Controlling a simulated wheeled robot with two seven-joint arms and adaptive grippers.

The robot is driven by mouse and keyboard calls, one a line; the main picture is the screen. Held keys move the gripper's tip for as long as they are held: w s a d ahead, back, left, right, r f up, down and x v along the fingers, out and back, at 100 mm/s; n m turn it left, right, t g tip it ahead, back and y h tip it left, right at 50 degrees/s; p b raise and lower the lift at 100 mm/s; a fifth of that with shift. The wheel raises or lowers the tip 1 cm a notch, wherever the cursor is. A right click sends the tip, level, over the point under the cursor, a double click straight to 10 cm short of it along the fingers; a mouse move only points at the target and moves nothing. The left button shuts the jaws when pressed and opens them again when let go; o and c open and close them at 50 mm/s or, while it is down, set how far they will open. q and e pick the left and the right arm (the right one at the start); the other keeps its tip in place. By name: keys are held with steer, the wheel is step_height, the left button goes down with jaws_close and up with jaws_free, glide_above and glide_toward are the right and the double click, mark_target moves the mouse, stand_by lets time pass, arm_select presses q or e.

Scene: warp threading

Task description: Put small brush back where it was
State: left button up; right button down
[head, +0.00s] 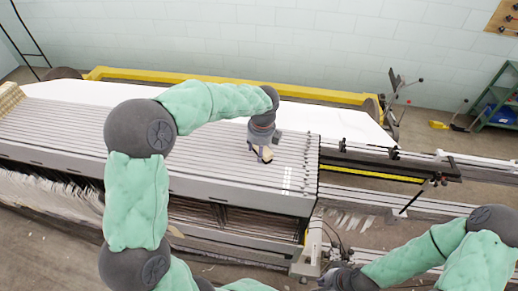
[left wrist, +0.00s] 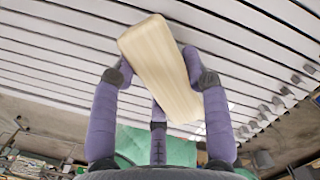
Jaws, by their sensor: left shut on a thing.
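The small brush shows in the left wrist view as a pale wooden block (left wrist: 162,75), tilted between purple fingers. My left gripper (left wrist: 158,68) is shut on it, with a finger at either side. In the head view the left gripper (head: 262,149) hangs over the right part of the grey slatted machine top (head: 200,140), and a small pale part of the brush (head: 266,154) shows at its tip. Bristles are hidden. I cannot tell whether the brush touches the slats. My right gripper (head: 340,279) is low at the bottom edge, partly cut off, its fingers unclear.
A white sheet (head: 335,122) and a yellow beam (head: 230,82) run behind the slatted top. Rails and a dark bracket (head: 425,190) extend to the right. A green shelf (head: 500,100) and a yellow item (head: 439,125) are at the far right.

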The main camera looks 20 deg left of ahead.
arm_select(q)
steer(key=o, duration=1.1)
steer(key=shift+f, duration=0.15)
step_height(320, 180, up, 12)
steer(key=d, duration=0.1)
steer(key=shift+s, duration=0.4)
steer(key=shift+d, duration=0.1)
